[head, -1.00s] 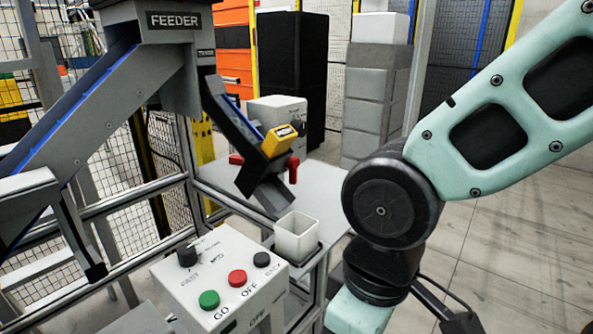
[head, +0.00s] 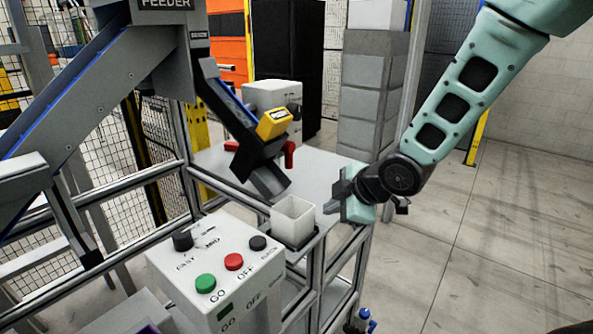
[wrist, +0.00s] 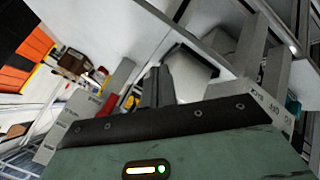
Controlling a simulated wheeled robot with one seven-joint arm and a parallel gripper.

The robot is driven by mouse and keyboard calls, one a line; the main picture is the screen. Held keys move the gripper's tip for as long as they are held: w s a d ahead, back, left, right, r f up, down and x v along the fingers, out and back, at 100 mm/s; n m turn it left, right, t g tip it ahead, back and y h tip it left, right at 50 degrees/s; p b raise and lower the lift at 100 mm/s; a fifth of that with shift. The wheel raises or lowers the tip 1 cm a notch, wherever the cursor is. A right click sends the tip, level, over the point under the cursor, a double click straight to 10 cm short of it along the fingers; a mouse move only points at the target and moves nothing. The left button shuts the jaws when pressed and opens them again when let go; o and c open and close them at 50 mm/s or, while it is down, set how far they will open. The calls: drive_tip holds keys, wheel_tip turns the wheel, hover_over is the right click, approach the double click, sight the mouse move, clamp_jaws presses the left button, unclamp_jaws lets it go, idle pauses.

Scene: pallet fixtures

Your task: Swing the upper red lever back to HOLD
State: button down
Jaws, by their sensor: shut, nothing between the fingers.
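Two red levers show by the grey chute in the head view. One red lever (head: 232,146) points left, on the chute's left side and slightly higher in the picture. The other red lever (head: 290,154) hangs downward on its right side. A red part (wrist: 107,104) also shows in the wrist view, but I cannot tell which lever it is. A yellow block (head: 273,124) sits on the chute (head: 235,125) between the levers. My gripper (head: 331,208) is shut and empty, right of the white cup and apart from both levers. No HOLD marking is readable.
A white square cup (head: 292,222) stands below the chute's end, close left of my gripper. A control box (head: 215,265) with green, red and black buttons is in front. A white box (head: 273,96) with a dark knob stands behind the chute. Open floor lies right.

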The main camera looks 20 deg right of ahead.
sight(288, 154)
drive_tip(key=w+n+t+y, duration=0.1)
drive_tip(key=n, duration=0.1)
drive_tip(key=w+d+n+t+y, duration=0.1)
drive_tip(key=w+n+y, duration=0.1)
drive_tip(key=w+r+n+y, duration=0.1)
drive_tip(key=w+n, duration=0.1)
drive_tip(key=shift+d+n+t+y, duration=0.2)
drive_tip(key=shift+n+t+y, duration=0.1)
drive_tip(key=shift+t+y, duration=0.1)
drive_tip(key=shift+s+d+r+n+t+y, duration=0.1)
drive_tip(key=shift+d+r+n+t+y, duration=0.15)
drive_tip(key=shift+r+n+y, duration=0.45)
drive_tip(key=shift+s+d+r+n+t+y, duration=0.1)
drive_tip(key=shift+d+r+n+t+y, duration=0.2)
drive_tip(key=shift+n+y, duration=0.7)
drive_tip(key=shift+s+d+r+n+t+y, duration=0.15)
drive_tip(key=shift+r+n+y, duration=0.5)
drive_tip(key=shift+n, duration=0.35)
drive_tip(key=shift+w+a, duration=0.15)
drive_tip(key=p+x, duration=0.2)
drive_tip(key=x, duration=0.7)
drive_tip(key=shift+w+a, duration=0.3)
drive_tip(key=shift+w+f+b, duration=0.1)
drive_tip(key=shift+f+b, duration=0.1)
drive_tip(key=shift+b, duration=0.25)
